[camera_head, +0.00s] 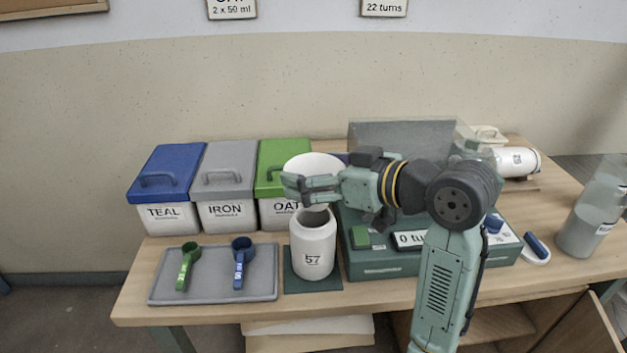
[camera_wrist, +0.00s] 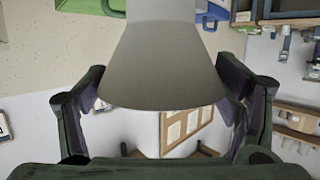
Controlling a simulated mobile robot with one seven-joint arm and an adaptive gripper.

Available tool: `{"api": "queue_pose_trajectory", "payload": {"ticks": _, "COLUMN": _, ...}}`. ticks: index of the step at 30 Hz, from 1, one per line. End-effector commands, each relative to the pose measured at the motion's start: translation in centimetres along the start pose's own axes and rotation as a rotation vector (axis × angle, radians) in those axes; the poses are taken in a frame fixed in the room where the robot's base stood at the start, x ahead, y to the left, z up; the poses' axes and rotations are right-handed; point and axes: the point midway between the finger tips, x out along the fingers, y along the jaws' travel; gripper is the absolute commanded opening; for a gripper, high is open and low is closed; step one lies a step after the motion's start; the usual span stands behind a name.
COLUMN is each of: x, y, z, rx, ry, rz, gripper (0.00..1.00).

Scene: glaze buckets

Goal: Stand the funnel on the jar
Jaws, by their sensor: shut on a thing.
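The jar (camera_head: 313,252) is white, marked 57, and stands upright on a dark green mat (camera_head: 290,281). Its dark open mouth shows at the top. The funnel (camera_head: 315,162) is white, with its wide part showing behind and above my gripper (camera_head: 292,188). My gripper is shut on the funnel, just above the jar's mouth in the head view. In the wrist view the funnel (camera_wrist: 163,65) fills the space between both fingers (camera_wrist: 163,100). I cannot tell whether the spout lines up with the jar's mouth; my gripper hides part of it.
Blue, grey and green lidded bins, TEAL (camera_head: 166,190), IRON (camera_head: 225,190) and OAT (camera_head: 271,180), stand behind. A grey tray (camera_head: 213,290) holds a green scoop (camera_head: 186,268) and a blue scoop (camera_head: 240,262). A green machine (camera_head: 385,262) stands right of the jar.

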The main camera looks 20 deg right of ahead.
Motion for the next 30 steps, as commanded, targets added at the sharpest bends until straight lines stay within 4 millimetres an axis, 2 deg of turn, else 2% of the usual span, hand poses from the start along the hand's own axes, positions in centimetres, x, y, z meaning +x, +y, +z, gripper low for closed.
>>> {"api": "queue_pose_trajectory", "payload": {"ticks": 2, "x": 1.0, "y": 0.2, "z": -0.1, "rx": 0.004, "ry": -0.001, "rz": -0.003, "gripper": 0.55}}
{"api": "queue_pose_trajectory", "payload": {"ticks": 6, "x": 1.4, "y": 0.3, "z": 2.1, "rx": 0.007, "ry": 0.0, "rz": 0.0, "gripper": 0.55}}
{"api": "queue_pose_trajectory", "payload": {"ticks": 9, "x": 1.7, "y": 0.3, "z": 2.9, "rx": 0.004, "ry": 0.001, "rz": 0.0, "gripper": 0.55}}
{"api": "queue_pose_trajectory", "payload": {"ticks": 22, "x": 1.9, "y": 0.2, "z": 3.7, "rx": 0.001, "ry": 0.001, "rz": -0.001, "gripper": 0.55}}
{"api": "queue_pose_trajectory", "payload": {"ticks": 23, "x": 1.9, "y": 0.2, "z": 3.7, "rx": 0.001, "ry": 0.0, "rz": -0.001, "gripper": 0.84}}
{"api": "queue_pose_trajectory", "payload": {"ticks": 30, "x": 1.9, "y": 0.2, "z": 3.5, "rx": 0.001, "ry": 0.0, "rz": 0.0, "gripper": 1.0}}
